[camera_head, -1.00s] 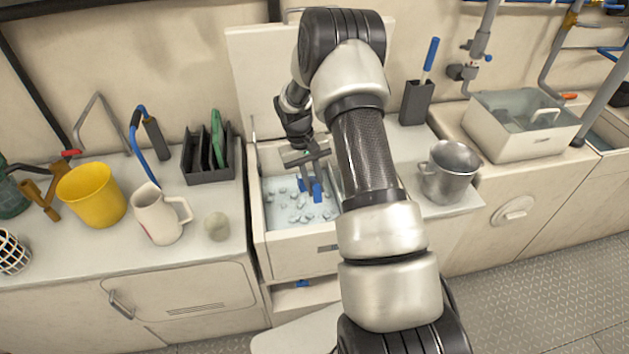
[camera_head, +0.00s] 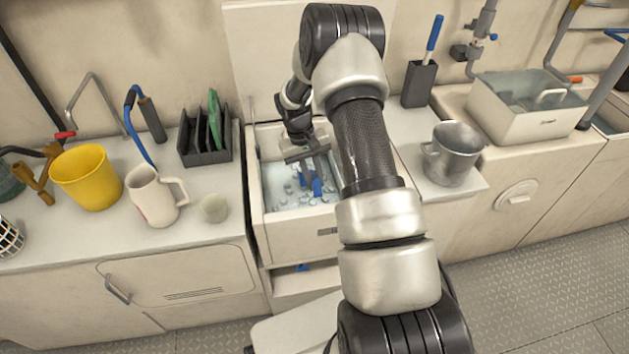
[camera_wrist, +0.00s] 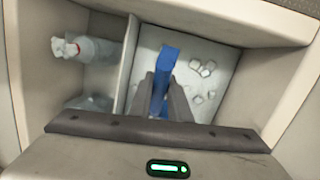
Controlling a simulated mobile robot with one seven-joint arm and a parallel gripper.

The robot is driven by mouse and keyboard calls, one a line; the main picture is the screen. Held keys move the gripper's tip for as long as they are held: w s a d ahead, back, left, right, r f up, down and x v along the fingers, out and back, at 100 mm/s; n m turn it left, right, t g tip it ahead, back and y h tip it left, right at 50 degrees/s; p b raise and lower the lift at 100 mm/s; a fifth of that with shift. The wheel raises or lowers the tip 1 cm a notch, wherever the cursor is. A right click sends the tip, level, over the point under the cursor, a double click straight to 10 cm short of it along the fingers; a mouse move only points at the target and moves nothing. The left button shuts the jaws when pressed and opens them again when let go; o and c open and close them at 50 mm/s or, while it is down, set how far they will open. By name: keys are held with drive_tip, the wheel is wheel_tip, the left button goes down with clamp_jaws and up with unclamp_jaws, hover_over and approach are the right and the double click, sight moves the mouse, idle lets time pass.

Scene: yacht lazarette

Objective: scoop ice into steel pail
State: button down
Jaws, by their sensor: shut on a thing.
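The steel pail (camera_head: 455,153) stands upright on the counter right of the ice bin. The open bin (camera_head: 300,236) holds loose ice cubes (camera_head: 289,196), which also show in the wrist view (camera_wrist: 203,68). My gripper (camera_head: 314,172) reaches down into the bin and is shut on a blue tool (camera_head: 317,187), apparently the scoop. In the wrist view, the dark fingers (camera_wrist: 162,92) close around its blue part (camera_wrist: 168,55). The scoop's lower end is hidden, so I cannot tell if it holds ice. The inside of the pail is mostly hidden.
A divider separates the ice from a compartment with clear bottles (camera_wrist: 92,50). Left counter holds a yellow bucket (camera_head: 86,178), white jug (camera_head: 150,197), small cup (camera_head: 214,208) and dark rack (camera_head: 205,150). A white basin (camera_head: 528,110) stands right of the pail.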

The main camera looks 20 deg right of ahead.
drive_tip(key=s+d+p+v, duration=0.1)
drive_tip(key=s+p+v, duration=0.1)
drive_tip(key=p+v, duration=0.5)
drive_tip(key=s+d+r+p+v, duration=0.1)
drive_tip(key=p+v, duration=0.5)
drive_tip(key=v, duration=1.1)
drive_tip(key=shift+s+d+p, duration=0.35)
drive_tip(key=shift+s+d, duration=0.25)
drive_tip(key=shift+d, duration=0.05)
